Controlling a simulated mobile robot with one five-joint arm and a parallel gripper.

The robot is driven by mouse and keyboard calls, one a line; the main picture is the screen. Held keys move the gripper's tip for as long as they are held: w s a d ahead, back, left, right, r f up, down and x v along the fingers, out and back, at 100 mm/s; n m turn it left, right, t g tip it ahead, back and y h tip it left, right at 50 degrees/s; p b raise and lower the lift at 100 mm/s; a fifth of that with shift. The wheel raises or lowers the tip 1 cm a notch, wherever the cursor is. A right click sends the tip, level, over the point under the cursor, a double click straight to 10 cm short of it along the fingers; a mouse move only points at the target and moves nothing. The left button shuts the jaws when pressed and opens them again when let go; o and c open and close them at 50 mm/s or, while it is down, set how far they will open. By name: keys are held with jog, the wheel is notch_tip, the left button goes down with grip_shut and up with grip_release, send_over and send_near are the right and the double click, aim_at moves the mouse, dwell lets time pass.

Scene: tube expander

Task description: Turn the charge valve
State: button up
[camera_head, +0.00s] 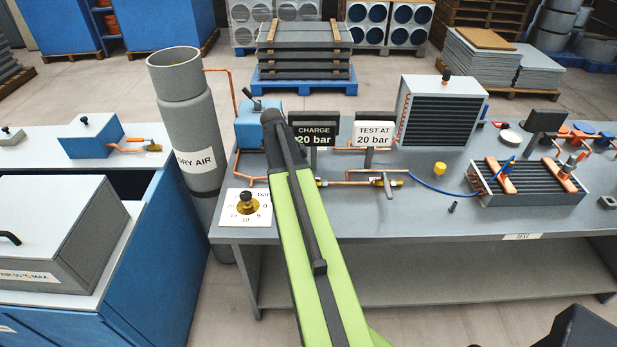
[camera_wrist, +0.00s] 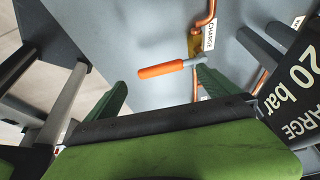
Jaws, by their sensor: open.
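The charge valve shows in the wrist view: a brass body (camera_wrist: 196,46) on a copper pipe beside a white CHARGE label (camera_wrist: 209,35), with an orange lever handle (camera_wrist: 164,69) pointing left. My gripper (camera_wrist: 161,80) is open, its two green fingers apart on either side of the handle. The handle lies across the gap, near the fingertips; I cannot tell whether it touches either finger. Nothing is held. In the head view my green arm reaches over the bench and hides the gripper and the valve's handle.
A black CHARGE 20 bar sign (camera_head: 316,132) and a TEST AT 20 bar sign (camera_head: 374,134) stand close to my arm. A dial plate with a knob (camera_head: 247,203) lies to its left. The DRY AIR cylinder (camera_head: 190,125) stands left; a finned coil (camera_head: 528,184) lies right.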

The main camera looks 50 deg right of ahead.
jog(key=p+v, duration=1)
jog(key=v, duration=0.2)
jog(key=shift+r, duration=0.35)
jog(key=w+a+f+n+t+b, duration=0.1)
jog(key=w+a+f+n+b, duration=0.15)
jog(key=a, duration=0.55)
jog(key=w+a+f+n+b, duration=0.1)
jog(key=a+f+n+b, duration=0.15)
jog(key=a, duration=0.55)
jog(key=w+a+f+n+t+b, duration=0.1)
jog(key=a+f+n+b, duration=0.2)
jog(key=a, duration=0.5)
jog(key=s+a+f+n+y+b, duration=0.1)
jog(key=s+a+n, duration=0.1)
jog(key=a+n, duration=0.5)
jog(key=s+a+f+n+t+y, duration=0.1)
jog(key=s+a+f+n+y, duration=0.1)
jog(key=a+n, duration=0.5)
jog(key=n, duration=0.5)
jog(key=shift+s+a+f+b, duration=0.25)
jog(key=shift+s+a+b, duration=0.1)
